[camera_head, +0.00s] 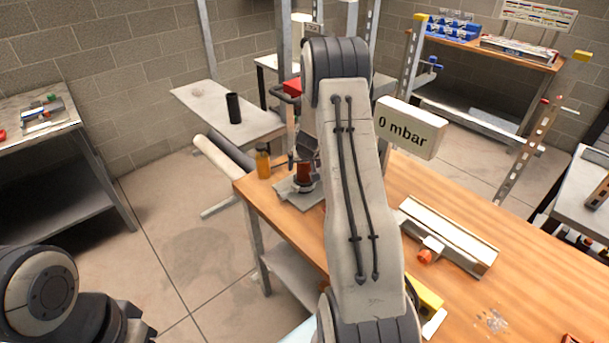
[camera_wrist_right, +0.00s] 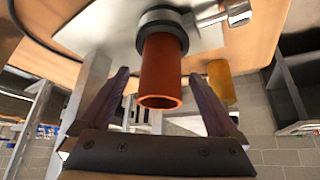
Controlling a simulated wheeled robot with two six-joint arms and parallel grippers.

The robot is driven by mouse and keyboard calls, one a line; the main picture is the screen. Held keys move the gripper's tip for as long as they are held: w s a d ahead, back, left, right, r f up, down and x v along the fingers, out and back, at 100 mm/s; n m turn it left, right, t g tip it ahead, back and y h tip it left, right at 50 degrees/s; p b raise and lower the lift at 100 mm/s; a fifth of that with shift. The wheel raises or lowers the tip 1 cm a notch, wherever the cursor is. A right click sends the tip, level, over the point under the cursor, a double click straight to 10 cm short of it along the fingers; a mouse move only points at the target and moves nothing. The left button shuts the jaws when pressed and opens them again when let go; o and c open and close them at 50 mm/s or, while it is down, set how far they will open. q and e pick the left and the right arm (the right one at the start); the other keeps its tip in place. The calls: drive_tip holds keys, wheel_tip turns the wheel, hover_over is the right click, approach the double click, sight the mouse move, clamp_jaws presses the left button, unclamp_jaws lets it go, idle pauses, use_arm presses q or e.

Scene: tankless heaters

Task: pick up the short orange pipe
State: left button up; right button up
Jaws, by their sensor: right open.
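The short orange pipe (camera_wrist_right: 161,75) is a red-orange hollow tube. In the right wrist view its open end faces the camera, and its other end sits in a dark ring on a light plate. In the head view the pipe (camera_head: 304,174) stands upright on a grey plate (camera_head: 300,194) at the workbench's far left corner. My right gripper (camera_wrist_right: 158,82) is open, with one finger on each side of the pipe and visible gaps between. In the head view my right gripper (camera_head: 306,148) is just above the pipe, partly hidden by my arm. My left gripper is out of view.
An amber bottle-like cylinder (camera_head: 263,161) stands close left of the plate. A "0 mbar" display (camera_head: 410,128) and a long metal fixture with an orange knob (camera_head: 450,236) are to the right on the wooden workbench (camera_head: 425,188). A low table (camera_head: 205,97) holds a black cylinder (camera_head: 233,108).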

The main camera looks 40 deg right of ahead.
drive_tip(key=shift+w+d+f, duration=0.15)
drive_tip(key=shift+w+f, duration=0.2)
drive_tip(key=shift+f, duration=0.2)
drive_tip(key=c, duration=1.3)
drive_tip(key=shift+c, duration=0.9)
drive_tip(key=shift+r, duration=0.15)
